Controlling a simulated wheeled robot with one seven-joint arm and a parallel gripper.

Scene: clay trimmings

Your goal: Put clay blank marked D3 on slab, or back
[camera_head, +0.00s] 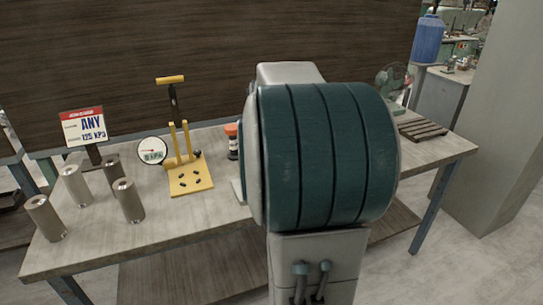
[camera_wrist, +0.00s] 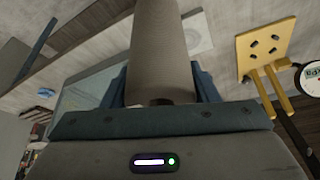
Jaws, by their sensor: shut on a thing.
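In the wrist view my gripper (camera_wrist: 162,84) is shut on a grey-brown clay blank (camera_wrist: 166,45), a ribbed cylinder between the two blue-grey fingers. No D3 mark is readable on it. In the head view my arm hides the gripper and this blank. Several other clay blanks stand at the left end of the bench: a front-left one (camera_head: 46,220), a pale one (camera_head: 76,187), a rear one (camera_head: 112,166) and a front-right one (camera_head: 129,202). Their marks are not readable. A pale square plate with a round mark (camera_wrist: 199,31) lies beyond my gripper; I cannot tell whether it is the slab.
A yellow stand (camera_head: 189,184) with upright posts and a round gauge (camera_head: 152,151) stands on the bench (camera_head: 205,215). A sign (camera_head: 86,128) reads "ANY 125 KPA". An orange-topped item (camera_head: 232,131), a fan (camera_head: 391,82) and dark slats (camera_head: 422,130) are further right.

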